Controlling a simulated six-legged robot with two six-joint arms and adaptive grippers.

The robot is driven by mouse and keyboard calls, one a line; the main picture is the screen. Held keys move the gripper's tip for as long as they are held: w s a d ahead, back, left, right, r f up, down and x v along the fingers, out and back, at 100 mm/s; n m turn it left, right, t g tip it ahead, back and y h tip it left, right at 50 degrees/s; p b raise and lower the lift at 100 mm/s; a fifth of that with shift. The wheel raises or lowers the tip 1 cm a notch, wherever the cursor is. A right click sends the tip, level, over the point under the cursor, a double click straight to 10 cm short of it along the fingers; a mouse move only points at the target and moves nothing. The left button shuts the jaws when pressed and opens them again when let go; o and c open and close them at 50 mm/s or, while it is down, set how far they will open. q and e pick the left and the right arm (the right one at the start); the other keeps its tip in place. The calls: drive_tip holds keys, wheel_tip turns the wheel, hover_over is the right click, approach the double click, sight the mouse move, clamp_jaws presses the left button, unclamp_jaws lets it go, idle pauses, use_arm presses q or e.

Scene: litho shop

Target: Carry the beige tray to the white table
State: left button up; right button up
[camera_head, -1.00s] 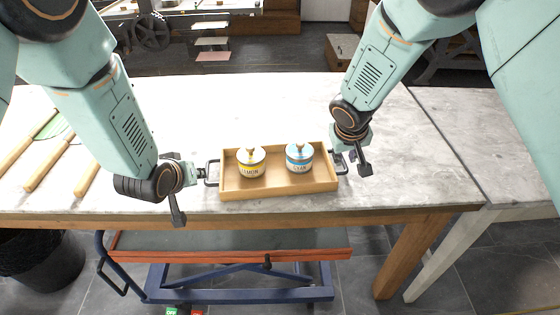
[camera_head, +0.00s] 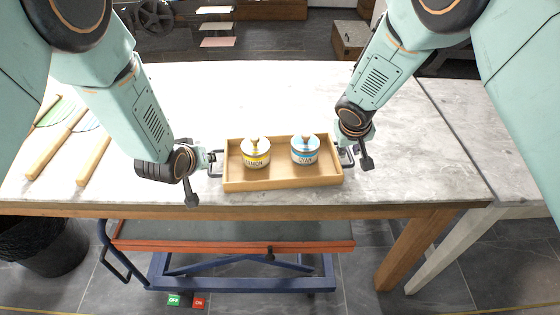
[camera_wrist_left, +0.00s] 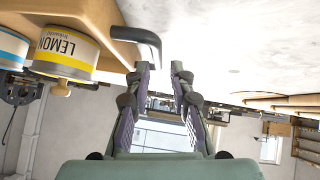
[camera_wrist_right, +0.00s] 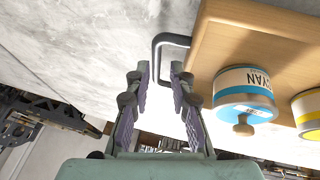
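The beige tray (camera_head: 284,184) lies on the marble-topped table (camera_head: 400,185) with a dark handle at each end. It carries a yellow-banded LEMON tin (camera_head: 256,155) and a blue-banded CYAN tin (camera_head: 305,153), both lidded. My left gripper (camera_head: 211,160) is at the left handle; in the left wrist view its fingers are apart, and the handle (camera_wrist_left: 140,37) shows by one fingertip. My right gripper (camera_head: 346,156) is at the right handle; in the right wrist view its fingers are apart, with the handle (camera_wrist_right: 171,40) reaching between the tips. A pale table with a whitish leg (camera_head: 440,250) stands at the right.
Wooden-handled tools (camera_head: 55,145) lie on the table's left. A blue trolley with a red-edged top (camera_head: 230,246) is under the front edge, beside a dark bin (camera_head: 40,245). The two tables adjoin at the right. The tabletop behind the tray is clear.

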sight(350, 155)
use_arm(q)
drive_tip(key=shift+w+d+f, duration=0.1)
drive_tip(key=shift+w+f, duration=0.4)
use_arm(e)
drive_tip(key=shift+x, duration=0.75)
use_arm(q)
drive_tip(key=shift+w+d+f, duration=0.3)
drive_tip(key=shift+w+f, duration=0.1)
drive_tip(key=shift+w, duration=0.1)
use_arm(e)
drive_tip(key=shift+w+d+f, duration=0.2)
drive_tip(key=shift+d+f, duration=0.2)
drive_tip(key=shift+f, duration=0.25)
use_arm(q)
drive_tip(key=shift+w+a+f, duration=0.15)
drive_tip(key=shift+w+f, duration=0.05)
drive_tip(key=shift+f, duration=0.05)
use_arm(e)
drive_tip(key=shift+w+a+f, duration=0.15)
drive_tip(key=shift+f, duration=0.05)
